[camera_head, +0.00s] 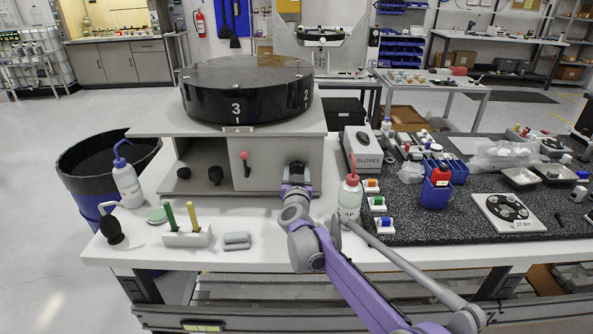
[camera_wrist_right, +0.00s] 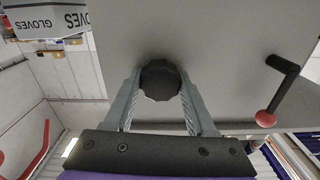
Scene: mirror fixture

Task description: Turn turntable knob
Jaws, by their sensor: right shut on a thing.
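The black turntable (camera_head: 245,92), marked with white numbers 3 and 2, sits on top of a grey cabinet (camera_head: 225,124) in the head view. A black round knob (camera_wrist_right: 160,80) on the cabinet's front panel fills the middle of the right wrist view. My right gripper (camera_wrist_right: 160,84) has its two ribbed fingers on either side of the knob and is shut on it. In the head view my right gripper (camera_head: 296,176) reaches the right part of the cabinet front and hides most of this knob. My left gripper is not in view.
A red-tipped crank handle (camera_head: 245,160) is left of my gripper, also in the wrist view (camera_wrist_right: 275,95). A white bottle with a red tip (camera_head: 350,196) stands close right of my arm. A GLOVES box (camera_head: 363,150) stands behind it.

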